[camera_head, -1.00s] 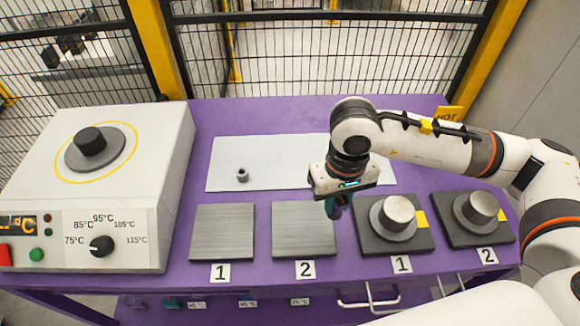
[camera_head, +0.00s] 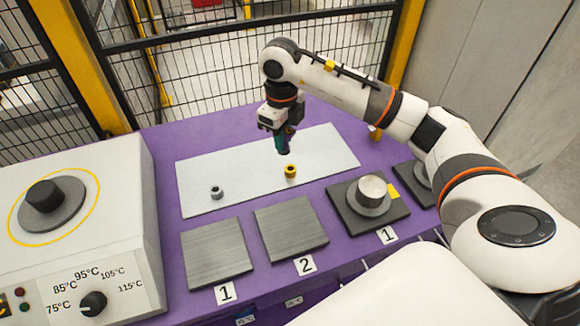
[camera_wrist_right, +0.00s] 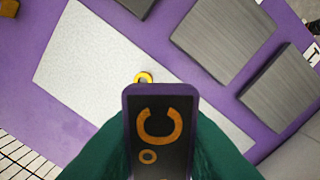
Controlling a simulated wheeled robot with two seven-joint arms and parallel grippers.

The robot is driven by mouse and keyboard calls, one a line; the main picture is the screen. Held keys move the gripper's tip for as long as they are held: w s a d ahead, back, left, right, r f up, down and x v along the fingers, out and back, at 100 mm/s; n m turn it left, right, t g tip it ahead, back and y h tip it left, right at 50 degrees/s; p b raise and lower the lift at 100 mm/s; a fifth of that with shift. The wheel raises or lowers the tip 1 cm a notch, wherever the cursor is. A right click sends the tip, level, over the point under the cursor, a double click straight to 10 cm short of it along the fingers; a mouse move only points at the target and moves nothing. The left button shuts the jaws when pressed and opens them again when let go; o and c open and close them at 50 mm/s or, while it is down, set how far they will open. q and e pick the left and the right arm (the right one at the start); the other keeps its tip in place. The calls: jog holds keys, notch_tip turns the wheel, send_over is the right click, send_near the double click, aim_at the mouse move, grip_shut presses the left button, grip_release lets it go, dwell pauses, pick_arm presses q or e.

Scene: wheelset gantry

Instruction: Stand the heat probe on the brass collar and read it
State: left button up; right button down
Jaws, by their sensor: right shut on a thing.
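The brass collar (camera_head: 291,171) is a small yellow ring on the pale mat (camera_head: 330,145). In the right wrist view the collar (camera_wrist_right: 143,77) shows just past the top edge of the probe, partly hidden by it. My right gripper (camera_head: 284,143) is shut on the heat probe (camera_wrist_right: 158,135), whose dark face shows an orange "°C" and no digits that I can see. In the head view the gripper hangs just behind and above the collar, with a visible gap. The probe's tip is hard to make out. My left gripper is out of view.
A grey steel collar (camera_head: 217,192) sits left on the mat. Two flat grey plates (camera_head: 215,252) (camera_head: 291,227) lie in front. A stepped metal piece (camera_head: 371,190) stands on a dark base to the right. The heater box (camera_head: 75,215) fills the left; mesh fencing stands behind.

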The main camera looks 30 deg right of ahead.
jog(key=w+d+m, duration=0.1)
jog(key=d+m, duration=0.1)
jog(key=m, duration=0.3)
jog(key=m+p, duration=0.2)
send_over(290, 168)
notch_tip(290, 168, down, 9)
jog(key=shift+f, duration=0.35)
jog(key=shift+f, duration=0.1)
jog(key=c, duration=1.2)
grip_release()
